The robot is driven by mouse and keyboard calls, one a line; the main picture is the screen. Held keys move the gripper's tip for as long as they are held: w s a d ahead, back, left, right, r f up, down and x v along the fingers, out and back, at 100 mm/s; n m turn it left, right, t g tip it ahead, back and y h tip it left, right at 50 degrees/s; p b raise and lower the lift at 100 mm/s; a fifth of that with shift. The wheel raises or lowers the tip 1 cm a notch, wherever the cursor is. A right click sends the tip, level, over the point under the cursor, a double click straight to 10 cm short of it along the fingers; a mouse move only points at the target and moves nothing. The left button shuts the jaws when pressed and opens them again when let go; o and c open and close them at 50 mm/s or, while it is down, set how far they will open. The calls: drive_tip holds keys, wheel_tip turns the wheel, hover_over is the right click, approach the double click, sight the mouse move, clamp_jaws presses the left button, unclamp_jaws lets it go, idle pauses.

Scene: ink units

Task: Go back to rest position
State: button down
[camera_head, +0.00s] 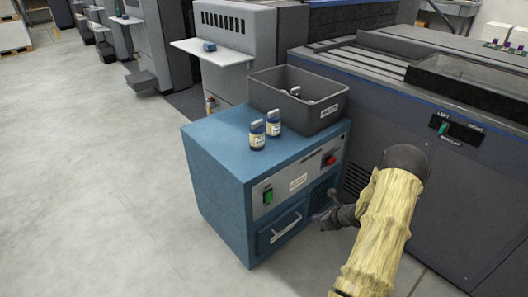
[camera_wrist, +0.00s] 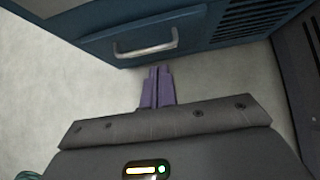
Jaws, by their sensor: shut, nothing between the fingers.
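My gripper (camera_wrist: 160,72) is shut and empty in the wrist view, its two purple fingers together just below the drawer handle in the picture. In the head view my gripper (camera_head: 316,218) is small and dark, in front of the right part of the blue cabinet (camera_head: 215,180). My arm, in a yellowish cover, reaches in from the lower right. The cabinet's drawer (camera_head: 283,232) looks closed, and its handle also shows in the wrist view (camera_wrist: 145,50). I cannot tell whether the fingers touch the cabinet.
Two small labelled bottles (camera_head: 257,134) (camera_head: 273,123) stand on the cabinet beside a dark grey bin (camera_head: 318,118) with items inside. A large grey machine (camera_head: 460,190) stands close on the right. Open floor (camera_head: 90,170) lies to the left.

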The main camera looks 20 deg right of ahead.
drive_tip(key=s+a+r+n+g+y+p, duration=0.15)
drive_tip(key=a+r+n+g, duration=0.35)
drive_tip(key=a+r+n, duration=1)
drive_tip(key=s+a+r+n+g+h+p, duration=0.1)
drive_tip(key=s+a+r+n+h+p, duration=0.3)
drive_tip(key=s+a+r+n, duration=1.05)
wheel_tip(320, 180, up, 36)
drive_tip(key=n+p, duration=0.2)
drive_tip(key=p, duration=3.4)
drive_tip(key=shift+s+r+n+p, duration=0.15)
drive_tip(key=shift+s+n+p, duration=0.15)
drive_tip(key=shift+s+n, duration=0.05)
drive_tip(key=shift+a+h, duration=0.15)
drive_tip(key=shift+h, duration=0.1)
